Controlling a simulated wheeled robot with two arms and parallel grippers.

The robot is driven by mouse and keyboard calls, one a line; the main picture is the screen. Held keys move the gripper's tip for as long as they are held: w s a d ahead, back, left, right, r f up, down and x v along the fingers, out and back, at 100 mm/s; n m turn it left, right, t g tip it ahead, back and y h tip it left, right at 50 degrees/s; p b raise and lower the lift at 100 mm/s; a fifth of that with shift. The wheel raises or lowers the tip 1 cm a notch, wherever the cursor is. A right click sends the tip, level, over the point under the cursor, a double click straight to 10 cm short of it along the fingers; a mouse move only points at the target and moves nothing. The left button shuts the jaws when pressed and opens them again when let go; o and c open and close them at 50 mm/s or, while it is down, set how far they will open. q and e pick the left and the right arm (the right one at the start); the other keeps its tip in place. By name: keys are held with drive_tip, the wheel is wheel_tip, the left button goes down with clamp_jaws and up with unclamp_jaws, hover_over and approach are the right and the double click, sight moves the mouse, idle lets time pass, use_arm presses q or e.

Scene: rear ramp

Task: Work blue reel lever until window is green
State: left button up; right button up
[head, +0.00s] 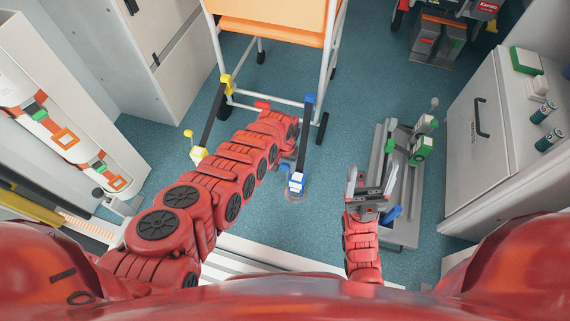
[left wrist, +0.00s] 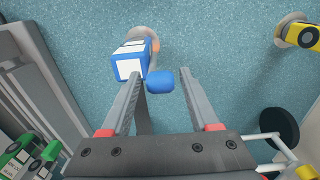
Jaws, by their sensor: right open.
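The blue reel (head: 296,184) sits on the floor with a dark strap running up to the orange-seated chair. It also shows in the left wrist view (left wrist: 130,62) with white faces; I cannot make out a green window on it. Its blue lever knob (left wrist: 160,81) shows between the fingertips of my left gripper (left wrist: 160,74), closer to the left-hand finger. That gripper is open, with visible room on the knob's right side. In the head view it is mostly hidden behind my arm. My right gripper (head: 372,186) is open and empty above the grey floor rail.
The chair (head: 270,30) stands at the back. A yellow reel (head: 197,153) is to the left, its strap also reaching the chair. Green reels (head: 420,147) sit on the grey rail (head: 379,160) at right. A white cabinet (head: 490,130) borders the right side.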

use_arm(q)
clamp_jaws()
drive_tip(key=shift+a, duration=0.1)
idle(1.1)
